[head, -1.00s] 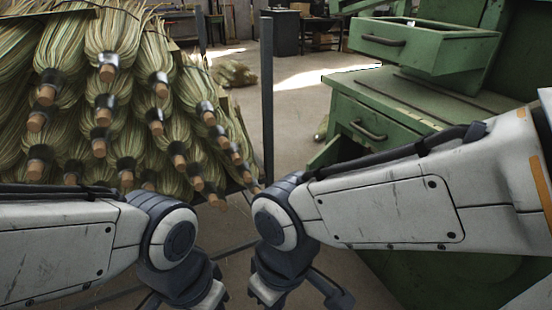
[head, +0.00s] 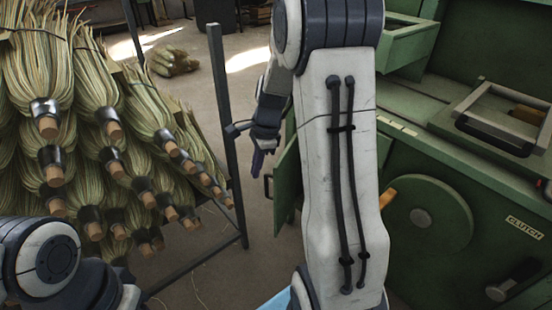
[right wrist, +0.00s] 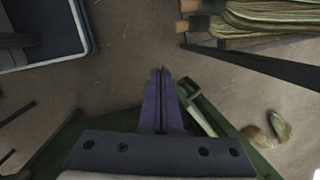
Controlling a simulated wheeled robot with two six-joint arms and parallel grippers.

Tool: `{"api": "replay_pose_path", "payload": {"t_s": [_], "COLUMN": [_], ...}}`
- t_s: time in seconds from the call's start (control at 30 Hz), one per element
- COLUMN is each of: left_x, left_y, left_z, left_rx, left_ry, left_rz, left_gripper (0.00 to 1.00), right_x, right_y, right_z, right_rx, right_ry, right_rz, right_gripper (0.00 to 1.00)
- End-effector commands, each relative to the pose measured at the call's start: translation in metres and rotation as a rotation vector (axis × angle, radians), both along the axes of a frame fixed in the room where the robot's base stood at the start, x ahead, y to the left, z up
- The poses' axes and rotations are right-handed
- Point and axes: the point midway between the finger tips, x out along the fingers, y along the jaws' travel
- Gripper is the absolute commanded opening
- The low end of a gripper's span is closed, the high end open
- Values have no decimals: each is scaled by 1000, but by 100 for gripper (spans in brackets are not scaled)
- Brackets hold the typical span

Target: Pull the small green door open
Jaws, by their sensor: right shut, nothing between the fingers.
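The small green door (head: 287,182) shows in the head view as a narrow panel on the left side of the green machine, standing out from it. Its dark handle (head: 268,187) is at its left edge, and my right arm hides the part to the right. My right gripper (head: 256,172) points down just left of the door, near the handle, with its purple fingers shut and empty. In the right wrist view the closed fingers (right wrist: 161,72) are beside a grey-green bar (right wrist: 198,108); I cannot tell whether they touch it. My left arm shows at lower left, its fingers out of frame.
A rack of brooms (head: 110,130) with a dark metal post (head: 226,120) stands left of my right gripper. The green machine (head: 490,190) fills the right side. A blue-edged bin (right wrist: 85,25) is on the floor. Bare floor lies between rack and machine.

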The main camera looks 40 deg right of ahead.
Motion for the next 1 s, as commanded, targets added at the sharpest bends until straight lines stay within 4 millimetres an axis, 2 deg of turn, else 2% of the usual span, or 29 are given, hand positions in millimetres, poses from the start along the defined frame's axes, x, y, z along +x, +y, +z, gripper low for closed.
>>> {"api": "replay_pose_path", "payload": {"t_s": [0.03,0.1,0.2,0.3,0.4,0.53,0.93,1.0], "left_x": [0,0,0,0,0,0,0,0], "left_y": [0,0,0,0,0,0,0,0], "left_z": [13,19,25,28,26,21,2,4], "left_rx": [0,0,0,0,0,0,0,1], "left_ry": [0,0,0,0,0,0,0,1], "left_rz": [0,0,0,0,0,0,0,0], "left_gripper": [50,50,50,50,50,50,50,50], "right_x": [0,-1,-8,-14,-16,-13,4,17], "right_y": [-39,-79,-121,-145,-153,-151,-140,-133], "right_z": [2,-3,-9,-14,-21,-38,-119,-114], "right_rx": [22,49,79,97,105,106,104,102], "right_ry": [16,27,37,42,46,47,47,41], "right_rz": [-185,-394,-610,-736,-785,-789,-785,-779], "right_gripper": [0,0,0,0,0,0,0,0]}}
